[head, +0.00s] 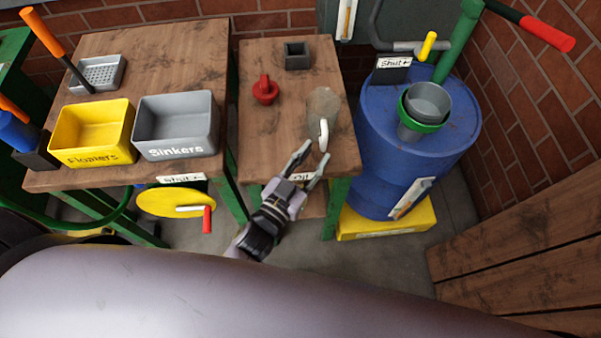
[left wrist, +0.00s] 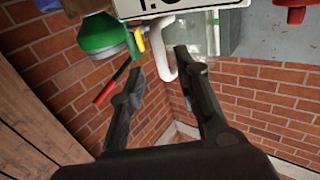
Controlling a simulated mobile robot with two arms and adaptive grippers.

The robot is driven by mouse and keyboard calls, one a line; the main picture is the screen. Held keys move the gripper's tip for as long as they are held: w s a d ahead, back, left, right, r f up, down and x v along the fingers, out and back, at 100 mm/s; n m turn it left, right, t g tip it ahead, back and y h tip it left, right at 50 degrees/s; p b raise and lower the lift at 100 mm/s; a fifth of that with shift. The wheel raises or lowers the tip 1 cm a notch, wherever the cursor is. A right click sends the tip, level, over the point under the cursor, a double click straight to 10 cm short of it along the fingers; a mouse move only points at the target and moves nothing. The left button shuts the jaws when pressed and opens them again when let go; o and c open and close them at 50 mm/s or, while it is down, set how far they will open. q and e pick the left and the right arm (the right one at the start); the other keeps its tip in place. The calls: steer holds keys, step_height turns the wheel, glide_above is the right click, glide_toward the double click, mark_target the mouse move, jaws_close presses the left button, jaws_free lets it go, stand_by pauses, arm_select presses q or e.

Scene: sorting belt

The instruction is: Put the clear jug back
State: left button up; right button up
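The clear jug (head: 322,104) stands on the small wooden table (head: 264,135), near its right front edge. Its white handle (head: 323,136) faces the front. My left gripper (head: 316,152) is open and empty at the table's front edge, with its fingertips just short of the handle. In the left wrist view the jug (left wrist: 195,38) is partly hidden behind a finger and a white sign. There the handle (left wrist: 163,48) shows between the tips of the open left gripper (left wrist: 159,62), and no contact is clear. My right gripper is not in view.
A red knobbed object (head: 265,90) and a dark square holder (head: 297,56) share the table. Yellow (head: 92,132) and grey (head: 176,124) bins stand left. A blue barrel (head: 440,150) with a grey bucket (head: 427,101) stands close right.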

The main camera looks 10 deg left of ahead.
arm_select(q)
steer(key=v, duration=0.6)
steer(key=shift+b, duration=0.3)
